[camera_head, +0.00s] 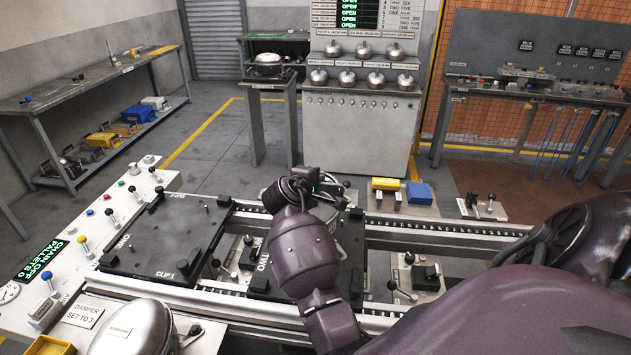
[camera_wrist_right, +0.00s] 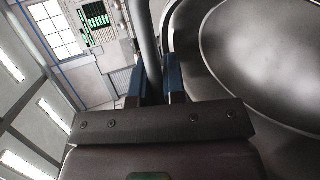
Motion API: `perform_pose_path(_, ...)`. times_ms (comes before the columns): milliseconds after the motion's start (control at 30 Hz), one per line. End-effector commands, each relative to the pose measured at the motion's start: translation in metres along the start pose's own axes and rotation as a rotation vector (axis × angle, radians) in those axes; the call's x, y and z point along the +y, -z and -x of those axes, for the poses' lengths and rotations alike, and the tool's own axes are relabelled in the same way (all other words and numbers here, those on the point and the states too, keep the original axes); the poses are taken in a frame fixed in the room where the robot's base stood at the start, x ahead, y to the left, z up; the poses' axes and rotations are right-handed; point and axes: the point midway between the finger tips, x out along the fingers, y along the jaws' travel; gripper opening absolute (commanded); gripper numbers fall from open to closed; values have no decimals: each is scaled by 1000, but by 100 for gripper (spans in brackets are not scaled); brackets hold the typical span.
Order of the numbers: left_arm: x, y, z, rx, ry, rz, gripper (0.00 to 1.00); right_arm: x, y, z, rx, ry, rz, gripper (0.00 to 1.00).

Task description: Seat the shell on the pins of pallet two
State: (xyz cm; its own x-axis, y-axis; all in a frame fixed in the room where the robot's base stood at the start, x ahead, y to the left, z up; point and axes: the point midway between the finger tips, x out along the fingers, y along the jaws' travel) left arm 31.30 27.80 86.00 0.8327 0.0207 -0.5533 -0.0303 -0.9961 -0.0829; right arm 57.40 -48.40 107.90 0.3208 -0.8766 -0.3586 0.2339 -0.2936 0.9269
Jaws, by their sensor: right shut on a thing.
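My right gripper (camera_wrist_right: 153,88) is shut on a grey tube-like part of the shell in the right wrist view. The shell (camera_wrist_right: 265,50) is a large smooth grey metal body with a rounded rim, filling the right of that view. In the head view my purple right arm reaches in from the right over pallet two (camera_head: 262,262), a dark plate marked TWO. The arm hides most of that plate, its pins and the contact between shell and pallet, so I cannot tell whether the shell rests on the pins. My left gripper is out of view.
Another dark pallet (camera_head: 150,235) lies to the left on the rails. A control panel (camera_head: 110,222) with knobs borders it. A silver dome (camera_head: 135,328) stands at the front left. Yellow (camera_head: 385,184) and blue (camera_head: 419,193) blocks sit behind the conveyor. Open floor lies beyond.

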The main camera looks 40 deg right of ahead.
Motion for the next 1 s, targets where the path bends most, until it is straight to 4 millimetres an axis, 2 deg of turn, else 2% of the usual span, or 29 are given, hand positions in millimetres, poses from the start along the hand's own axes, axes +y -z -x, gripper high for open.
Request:
perform_pose_path(33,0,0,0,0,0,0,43,5,0,1,2,-7,-4,0)
perform_pose_path(233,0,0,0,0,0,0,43,4,1,2,4,25,5,0)
perform_pose_path(1000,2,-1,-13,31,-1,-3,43,-37,6,-14,4,22,6,0)
